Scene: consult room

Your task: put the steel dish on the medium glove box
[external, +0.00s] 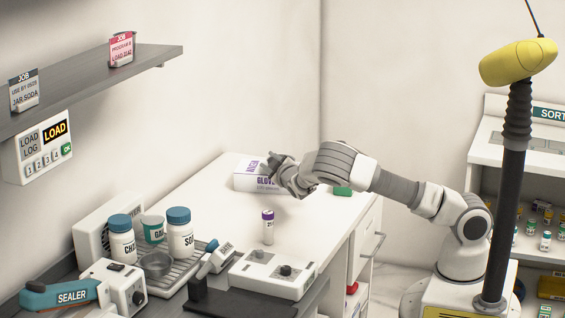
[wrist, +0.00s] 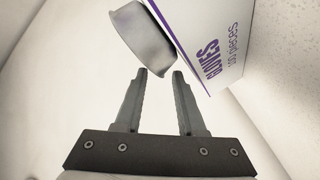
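The medium glove box (external: 247,180) is white with purple lettering and lies at the back of the white counter. In the wrist view its lettered side (wrist: 222,38) is at the upper right. The steel dish (wrist: 146,38) is a shallow round grey dish at the top of the wrist view, at the box's upper edge. It appears to rest on the box top. My gripper (external: 270,165) is at the right end of the box, covering part of it. In the wrist view my gripper (wrist: 160,73) is open and empty, with its fingertips just short of the dish.
A purple-capped vial (external: 268,227) stands mid-counter, with a white device with knobs (external: 273,273) in front. Blue-capped jars (external: 180,233) and a grey round dish (external: 156,264) are on a rack at left. A green item (external: 342,191) lies near the right edge. The counter's middle is mostly clear.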

